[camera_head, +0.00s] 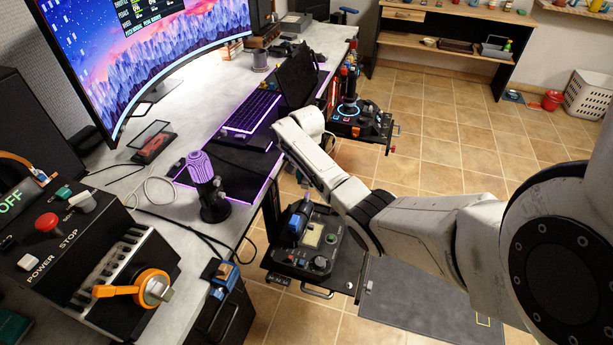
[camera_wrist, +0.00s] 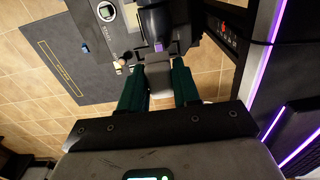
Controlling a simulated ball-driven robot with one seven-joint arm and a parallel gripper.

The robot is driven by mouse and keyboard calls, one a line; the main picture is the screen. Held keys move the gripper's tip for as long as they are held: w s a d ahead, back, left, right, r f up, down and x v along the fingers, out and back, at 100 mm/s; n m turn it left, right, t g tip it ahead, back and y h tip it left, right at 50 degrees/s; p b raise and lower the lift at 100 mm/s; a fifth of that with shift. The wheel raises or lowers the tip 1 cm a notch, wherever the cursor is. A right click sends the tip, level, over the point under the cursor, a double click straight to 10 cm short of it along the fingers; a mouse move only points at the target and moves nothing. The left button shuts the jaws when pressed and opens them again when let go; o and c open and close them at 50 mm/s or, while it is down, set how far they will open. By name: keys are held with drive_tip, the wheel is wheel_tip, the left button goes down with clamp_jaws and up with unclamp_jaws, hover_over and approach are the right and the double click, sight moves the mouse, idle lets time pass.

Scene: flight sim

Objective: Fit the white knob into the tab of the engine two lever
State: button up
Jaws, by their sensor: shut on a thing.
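My gripper (camera_wrist: 159,88) has two dark green fingers, seen in the wrist view. In the head view my arm hides the gripper and the knob. The control unit (camera_head: 332,268) below my arm has a blue-and-dark lever (camera_head: 298,222), a small screen and a dial. I cannot make out the engine two tab.
A joystick unit (camera_head: 362,122) stands further back. A box with an orange-handled lever (camera_head: 135,288) is front left. A dark mat (camera_head: 420,300) lies on the tiled floor.

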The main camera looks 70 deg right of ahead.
sight(307, 194)
drive_tip(key=shift+f+b, duration=2.1)
drive_tip(key=shift+f, duration=1.25)
drive_tip(key=o, duration=1.1)
wheel_tip(307, 194, up, 11)
drive_tip(key=shift+f+p, duration=0.15)
drive_tip(key=shift+p, duration=0.4)
